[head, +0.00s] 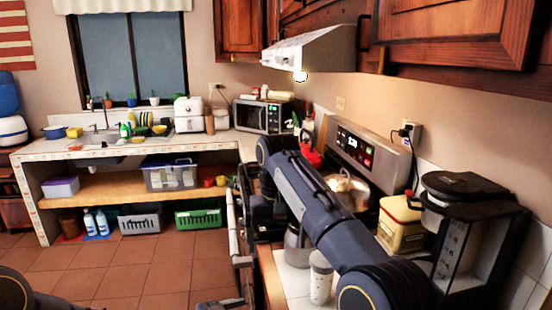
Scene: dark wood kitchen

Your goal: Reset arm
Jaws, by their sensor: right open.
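My right arm rises from the bottom right and bends at its elbow in front of the stove. My right gripper (249,205) is below the elbow, dark against the stove front and partly hard to make out. It is open, and I see nothing held in it.
A white bottle (320,278) and a yellow canister (401,226) stand on the right counter near my arm. A coffee maker (470,225) is at the right. A pot (347,190) sits on the stove. The tiled floor (150,275) at left is clear.

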